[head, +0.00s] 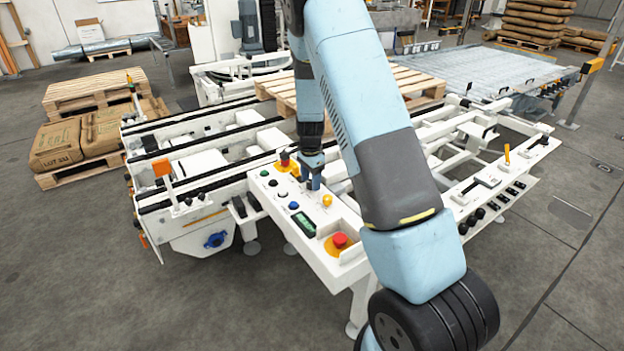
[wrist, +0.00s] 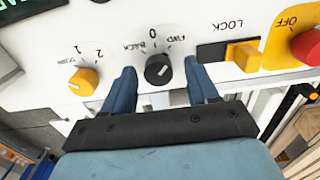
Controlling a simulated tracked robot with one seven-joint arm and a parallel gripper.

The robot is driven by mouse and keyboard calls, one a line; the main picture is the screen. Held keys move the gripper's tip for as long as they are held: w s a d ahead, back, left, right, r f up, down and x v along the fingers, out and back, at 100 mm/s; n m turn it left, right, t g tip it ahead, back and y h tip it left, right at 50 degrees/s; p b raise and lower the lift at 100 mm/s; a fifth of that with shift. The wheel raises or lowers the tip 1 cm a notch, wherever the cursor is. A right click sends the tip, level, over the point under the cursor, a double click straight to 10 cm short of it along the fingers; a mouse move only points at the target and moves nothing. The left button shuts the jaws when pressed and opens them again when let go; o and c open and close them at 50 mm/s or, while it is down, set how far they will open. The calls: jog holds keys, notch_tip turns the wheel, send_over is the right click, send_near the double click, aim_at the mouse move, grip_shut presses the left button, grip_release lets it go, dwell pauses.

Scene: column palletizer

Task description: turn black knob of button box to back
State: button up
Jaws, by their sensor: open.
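The black knob (wrist: 158,69) sits on the white panel of the button box (head: 290,205). In the wrist view it is marked BACK, 0 and FWD, and its pale pointer line appears to point up and right. My gripper (wrist: 160,88) is open, with one blue finger on each side of the knob. Clear gaps show between the fingers and the knob. In the head view my gripper (head: 312,180) is over the upper part of the box and hides the knob.
Beside the knob are a yellow 1-2 knob (wrist: 84,81) on the left and a yellow LOCK switch (wrist: 240,55) on the right. A red OFF knob (wrist: 308,46) is farther right. A red emergency button (head: 340,240) is at the box's near end.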

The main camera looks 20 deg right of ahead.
jog(key=c, duration=1)
jog(key=shift+c, duration=0.2)
jog(key=shift+w, duration=0.1)
jog(key=n, duration=0.4)
jog(key=shift+r+n, duration=0.1)
jog(key=shift+n, duration=0.3)
jog(key=n, duration=0.4)
jog(key=shift+n, duration=0.3)
jog(key=n, duration=0.4)
jog(key=shift+w, duration=0.1)
jog(key=shift+n, duration=2.3)
